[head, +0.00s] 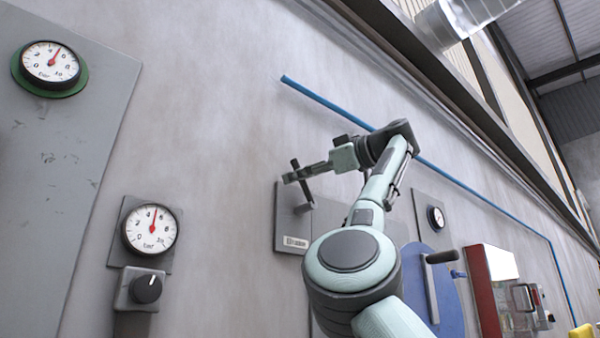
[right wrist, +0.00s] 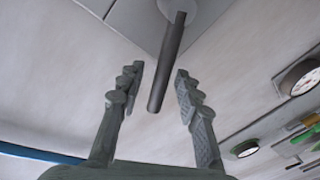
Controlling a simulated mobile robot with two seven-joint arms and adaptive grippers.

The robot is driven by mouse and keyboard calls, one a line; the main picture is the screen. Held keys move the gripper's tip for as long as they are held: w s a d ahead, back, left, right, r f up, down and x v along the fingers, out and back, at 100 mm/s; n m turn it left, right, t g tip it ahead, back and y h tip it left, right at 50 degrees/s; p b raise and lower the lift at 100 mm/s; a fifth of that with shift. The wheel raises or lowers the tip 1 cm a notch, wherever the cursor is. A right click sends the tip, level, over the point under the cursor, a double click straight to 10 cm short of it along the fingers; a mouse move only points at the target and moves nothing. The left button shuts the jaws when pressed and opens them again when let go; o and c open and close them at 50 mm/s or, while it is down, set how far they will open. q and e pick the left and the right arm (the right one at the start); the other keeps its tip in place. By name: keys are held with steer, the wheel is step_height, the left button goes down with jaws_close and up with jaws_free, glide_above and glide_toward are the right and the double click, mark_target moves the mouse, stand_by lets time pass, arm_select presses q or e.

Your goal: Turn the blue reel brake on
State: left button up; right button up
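A dark bar-shaped lever (head: 305,189) stands on a grey wall plate (head: 287,225) with a small label I cannot read well. My right gripper (head: 291,177) is at this lever. In the right wrist view the lever (right wrist: 170,65) runs between the two open fingers (right wrist: 157,78), with a visible gap on both sides. A blue disc (head: 449,300) with a dark handle (head: 442,257) is on the wall at the lower right, partly behind my arm. I cannot tell which part is the blue reel's brake. My left gripper is not in view.
Gauges hang at the left (head: 50,65) and (head: 151,229), with a black knob (head: 146,289) below the lower one. A blue pipe (head: 325,102) crosses the wall above.

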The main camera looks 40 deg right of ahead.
steer(key=shift+w, duration=0.1)
jaws_close()
stand_by(0.6)
